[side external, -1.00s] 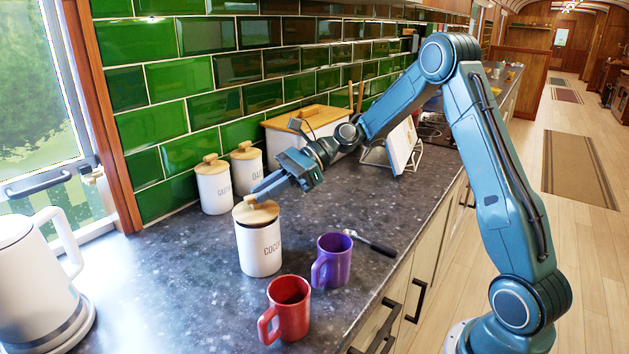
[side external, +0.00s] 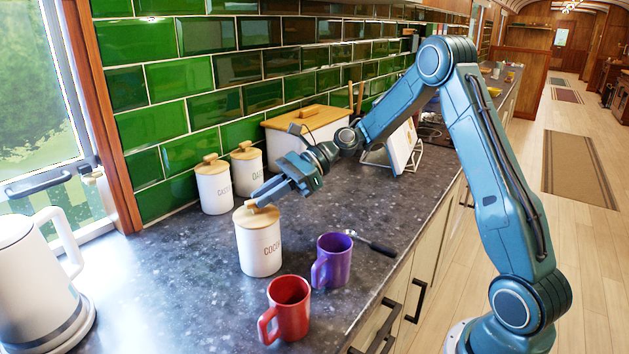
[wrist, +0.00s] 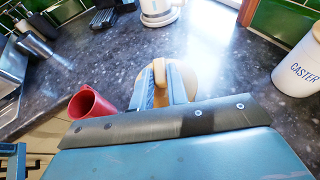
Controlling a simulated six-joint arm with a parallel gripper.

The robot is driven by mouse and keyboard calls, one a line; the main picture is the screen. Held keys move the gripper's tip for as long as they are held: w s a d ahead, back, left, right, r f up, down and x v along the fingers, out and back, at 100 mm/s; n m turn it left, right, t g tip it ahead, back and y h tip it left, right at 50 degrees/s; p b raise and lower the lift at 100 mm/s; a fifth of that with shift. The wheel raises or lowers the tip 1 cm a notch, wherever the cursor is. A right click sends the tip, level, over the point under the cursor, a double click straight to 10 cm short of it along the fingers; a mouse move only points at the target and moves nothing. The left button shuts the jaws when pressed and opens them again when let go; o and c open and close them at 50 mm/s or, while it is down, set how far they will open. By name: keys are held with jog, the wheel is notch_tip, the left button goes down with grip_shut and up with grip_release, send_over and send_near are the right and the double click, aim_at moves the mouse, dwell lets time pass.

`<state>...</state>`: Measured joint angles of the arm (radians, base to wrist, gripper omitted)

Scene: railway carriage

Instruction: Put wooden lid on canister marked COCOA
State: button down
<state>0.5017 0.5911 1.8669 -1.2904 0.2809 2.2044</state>
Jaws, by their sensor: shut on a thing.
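The white canister marked COCOA (side external: 259,250) stands upright on the dark counter. The round wooden lid (side external: 243,217) sits on its mouth and looks about level, with no clear gap in the side view. In the wrist view the lid (wrist: 141,72) shows beyond and between the fingers, and the canister body is hidden beneath it. My gripper (side external: 258,203) reaches in from the upper right and is shut on the lid's knob (wrist: 159,70). The gripper (wrist: 164,84) has one finger on each side of the knob.
A purple mug (side external: 333,262) and a red mug (side external: 289,304) stand to the right and front. Two lidded canisters (side external: 214,190) (side external: 246,172) stand behind by the green tiles. A spoon (side external: 372,243) lies right. A white kettle (side external: 30,270) stands left, with bare counter between.

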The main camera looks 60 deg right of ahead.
jog(key=shift+f, duration=0.1)
jog(key=c, duration=1.3)
grip_release()
jog(key=shift+d, duration=0.15)
jog(key=v, duration=0.7)
